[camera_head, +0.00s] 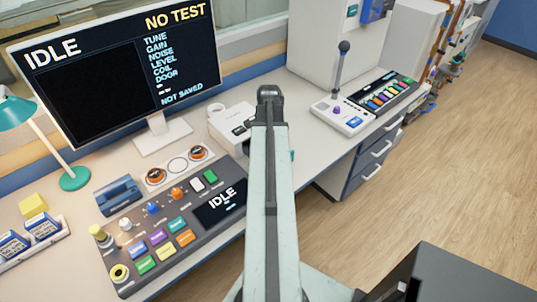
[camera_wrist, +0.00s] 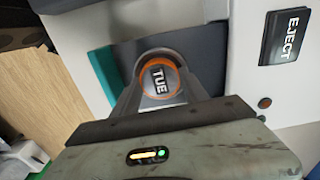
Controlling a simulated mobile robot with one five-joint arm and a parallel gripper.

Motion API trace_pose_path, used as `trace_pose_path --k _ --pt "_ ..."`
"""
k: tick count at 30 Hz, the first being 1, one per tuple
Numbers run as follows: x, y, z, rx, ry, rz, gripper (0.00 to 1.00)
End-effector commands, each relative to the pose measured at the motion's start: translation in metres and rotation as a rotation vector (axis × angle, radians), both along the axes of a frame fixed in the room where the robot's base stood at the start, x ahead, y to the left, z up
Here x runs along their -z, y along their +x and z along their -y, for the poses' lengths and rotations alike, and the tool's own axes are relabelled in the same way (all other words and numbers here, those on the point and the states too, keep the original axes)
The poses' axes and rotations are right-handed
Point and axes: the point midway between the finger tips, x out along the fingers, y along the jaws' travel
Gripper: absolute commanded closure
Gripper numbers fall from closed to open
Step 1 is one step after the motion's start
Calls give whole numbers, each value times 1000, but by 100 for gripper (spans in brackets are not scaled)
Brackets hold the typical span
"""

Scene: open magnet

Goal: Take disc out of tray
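In the wrist view a round disc (camera_wrist: 161,73) with an orange ring and a grey hub marked "TUE" lies face-on at the dark blue tray (camera_wrist: 208,45), which has a teal edge (camera_wrist: 103,74). The tray sticks out of a white unit. My gripper (camera_wrist: 163,88) reaches up to the disc from below in the picture. Grey finger parts are close around or against the disc's lower side; I cannot tell whether they grip it. In the head view my arm hides the gripper, the disc and most of the tray.
The unit carries an EJECT button (camera_wrist: 285,37). In the head view two orange-ringed discs sit on a holder, one near (camera_head: 155,177) and one farther (camera_head: 197,152), with an empty ring (camera_head: 178,165) between. A monitor (camera_head: 120,65), a control console (camera_head: 170,225) and a lever box (camera_head: 342,113) stand around.

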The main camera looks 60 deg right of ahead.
Motion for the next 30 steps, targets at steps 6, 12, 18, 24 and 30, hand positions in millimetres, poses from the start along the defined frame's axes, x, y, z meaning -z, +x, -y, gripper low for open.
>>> trace_pose_path --k 6,12,18,24,30 --pt "0 0 0 -1 0 0 90" --pt "-9 0 0 -1 0 0 90" --pt "-43 1 -1 -1 0 0 90" --pt "-87 1 -1 -2 0 0 90" --pt "-103 1 -1 -2 0 0 90"
